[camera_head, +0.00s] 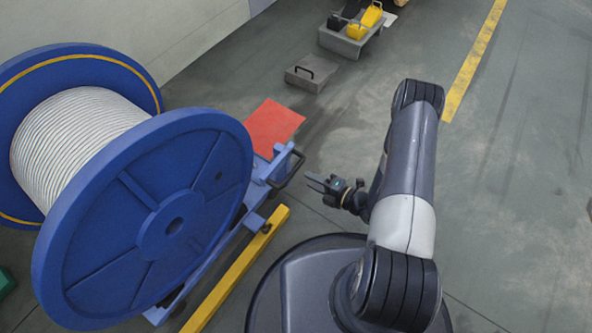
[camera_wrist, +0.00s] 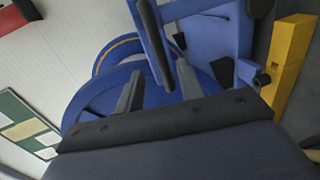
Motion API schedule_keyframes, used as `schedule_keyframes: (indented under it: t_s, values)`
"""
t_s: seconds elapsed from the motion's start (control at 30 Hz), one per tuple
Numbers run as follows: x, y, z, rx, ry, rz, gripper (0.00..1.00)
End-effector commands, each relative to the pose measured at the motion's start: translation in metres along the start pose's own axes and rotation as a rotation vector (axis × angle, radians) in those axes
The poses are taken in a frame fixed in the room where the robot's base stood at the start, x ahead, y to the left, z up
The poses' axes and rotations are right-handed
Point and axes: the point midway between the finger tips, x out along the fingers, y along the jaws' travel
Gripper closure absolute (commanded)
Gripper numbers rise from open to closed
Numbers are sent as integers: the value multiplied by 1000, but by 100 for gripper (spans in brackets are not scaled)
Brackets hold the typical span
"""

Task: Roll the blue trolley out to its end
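The blue trolley (camera_head: 254,194) is a low blue frame under a large reel (camera_head: 160,220). Its black handle (camera_head: 291,172) sticks out on the right, towards my arm. My gripper (camera_head: 318,183) is just right of the handle, apart from it in the head view, with its fingers pointing at it. In the wrist view the trolley frame (camera_wrist: 215,38) fills the top middle. The dark handle bar (camera_wrist: 152,35) runs down to between the two spread fingertips (camera_wrist: 160,72). My gripper is open and empty; the exact depth gap to the bar is hard to tell.
A yellow rail (camera_head: 238,268) lies on the floor beside the trolley, near my base. A red plate (camera_head: 275,127) is behind the handle. A grey block (camera_head: 311,74) and a grey cart with yellow items (camera_head: 345,42) stand farther back. The floor to the right is clear.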

Motion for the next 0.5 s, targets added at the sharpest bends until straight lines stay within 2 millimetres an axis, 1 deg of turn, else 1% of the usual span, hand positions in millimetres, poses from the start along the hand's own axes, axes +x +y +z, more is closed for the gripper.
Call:
schedule_keyframes:
  t_s: [0.03,0.3,0.5]
  values:
    - [9,-2,-1,-2,5,1,64]
    - [49,-1,0,-3,4,1,64]
    - [72,-1,0,-2,2,1,64]
